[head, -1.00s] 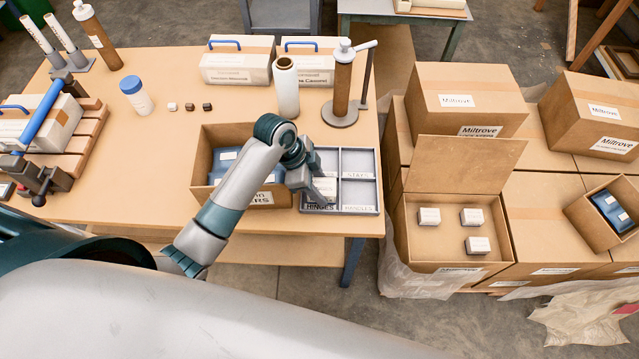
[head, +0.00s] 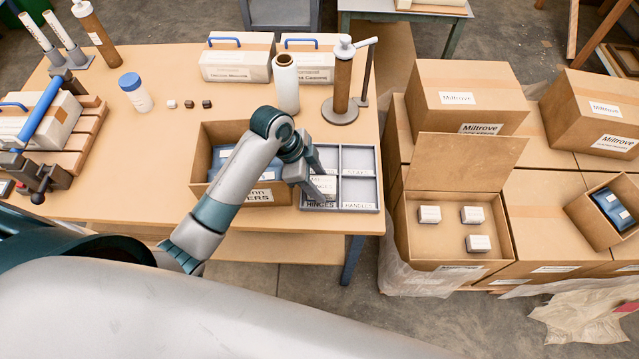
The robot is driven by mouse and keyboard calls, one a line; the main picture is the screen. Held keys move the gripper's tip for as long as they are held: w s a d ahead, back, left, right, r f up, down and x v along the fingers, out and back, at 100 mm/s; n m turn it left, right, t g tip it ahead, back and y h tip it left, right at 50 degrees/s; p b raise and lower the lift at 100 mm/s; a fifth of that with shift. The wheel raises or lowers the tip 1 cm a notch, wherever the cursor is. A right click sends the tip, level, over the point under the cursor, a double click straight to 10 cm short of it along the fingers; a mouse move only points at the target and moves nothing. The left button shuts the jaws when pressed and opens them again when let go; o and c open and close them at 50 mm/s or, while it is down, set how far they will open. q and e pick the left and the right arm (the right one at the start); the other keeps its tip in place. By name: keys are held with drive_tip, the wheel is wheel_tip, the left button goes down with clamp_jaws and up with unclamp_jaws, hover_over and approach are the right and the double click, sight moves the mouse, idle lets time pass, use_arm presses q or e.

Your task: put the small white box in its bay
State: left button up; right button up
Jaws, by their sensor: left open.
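The small white box (head: 325,186) appears to sit in the front-left bay, marked HINGES, of the grey divided tray (head: 359,209). My left gripper (head: 318,187) is over that bay, pointing down, with its jaws open around or just beside the box. The gripper and wrist hide part of the box and the left side of the tray, so I cannot tell whether the fingers touch the box. The tray's right-hand bays, one marked HANDLES, look empty. My right gripper is not in view.
An open carton (head: 205,165) with blue packs stands left of the tray under my left arm. A roll (head: 286,85) and a brown dispenser (head: 342,85) stand behind. Right of the table, another open carton (head: 450,258) holds three small white boxes (head: 472,215).

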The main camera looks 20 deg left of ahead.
use_arm(q)
drive_tip(key=b+v, duration=0.3)
drive_tip(key=v, duration=0.7)
drive_tip(key=shift+a+r, duration=0.2)
drive_tip(key=shift+r, duration=0.15)
drive_tip(key=shift+s+f, duration=0.1)
drive_tip(key=shift+s, duration=0.05)
